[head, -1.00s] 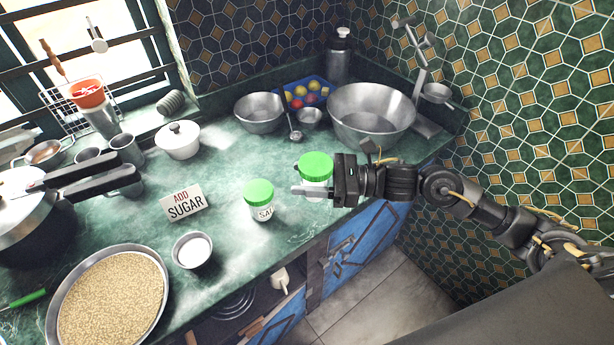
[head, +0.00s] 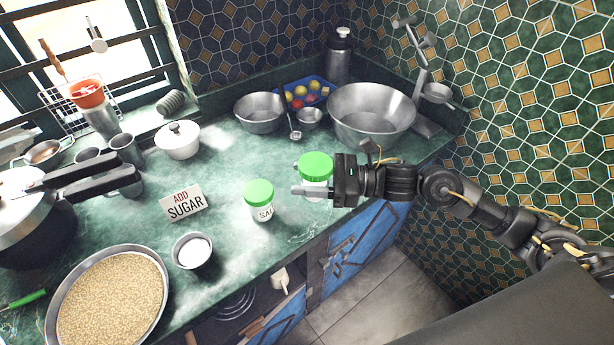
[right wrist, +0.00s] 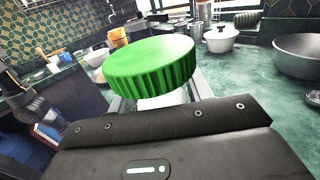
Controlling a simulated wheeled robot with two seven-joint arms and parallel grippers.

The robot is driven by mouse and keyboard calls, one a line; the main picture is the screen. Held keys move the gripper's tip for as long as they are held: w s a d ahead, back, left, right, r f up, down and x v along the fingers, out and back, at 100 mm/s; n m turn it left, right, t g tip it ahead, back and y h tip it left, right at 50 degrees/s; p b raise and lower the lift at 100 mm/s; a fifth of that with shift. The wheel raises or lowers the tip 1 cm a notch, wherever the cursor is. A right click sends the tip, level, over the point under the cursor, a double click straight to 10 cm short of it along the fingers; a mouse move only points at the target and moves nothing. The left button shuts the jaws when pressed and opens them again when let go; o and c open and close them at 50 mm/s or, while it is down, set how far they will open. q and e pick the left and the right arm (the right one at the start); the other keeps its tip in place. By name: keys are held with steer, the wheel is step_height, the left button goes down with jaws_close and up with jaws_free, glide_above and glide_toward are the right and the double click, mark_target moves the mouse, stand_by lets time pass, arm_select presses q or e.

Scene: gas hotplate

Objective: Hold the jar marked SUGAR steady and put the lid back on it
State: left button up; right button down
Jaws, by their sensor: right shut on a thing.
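A white jar (head: 313,184) stands near the counter's front edge, its label hidden by my gripper. A ribbed green lid (head: 316,164) is on top of it; I cannot tell whether it is fully seated. My right gripper (head: 316,191) is shut on this jar's body below the lid, with one finger showing across its front. In the right wrist view the green lid (right wrist: 152,62) sits above the pale jar body (right wrist: 162,100), between the fingers. A second green-lidded jar (head: 260,199), its label reading "SAL" as far as it shows, stands to the left. My left gripper is out of view.
A sign "ADD SUGAR" (head: 184,202), a cup of white contents (head: 192,251) and a pan of grain (head: 110,304) stand left. Steel bowls (head: 371,112) and a blue fruit tray (head: 287,91) are behind. The counter's front edge is close to the held jar.

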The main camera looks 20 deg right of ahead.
steer(key=shift+f, duration=0.1)
steer(key=shift+s+d+f+m+t+h+p, duration=0.1)
steer(key=shift+s+d+m+t+h+p, duration=0.2)
steer(key=shift+s+d+m+t+p, duration=0.5)
steer(key=w+d+r+m+t+h+p, duration=0.1)
steer(key=w+d+r+m+t+h, duration=0.2)
steer(key=d, duration=0.4)
steer(key=shift+r+m+t+h, duration=0.4)
steer(key=shift+r+t+h, duration=0.15)
steer(key=shift+t, duration=0.65)
steer(key=w+d+f+b, duration=0.1)
steer(key=w+f+b, duration=0.1)
steer(key=w+f, duration=0.1)
steer(key=w+d+f+b, duration=0.1)
steer(key=w+d+f, duration=0.1)
steer(key=w, duration=0.3)
steer(key=w+d+f+b, duration=0.2)
steer(key=w+f, duration=0.2)
steer(key=shift+d+f+b, duration=0.15)
steer(key=shift+b, duration=0.15)
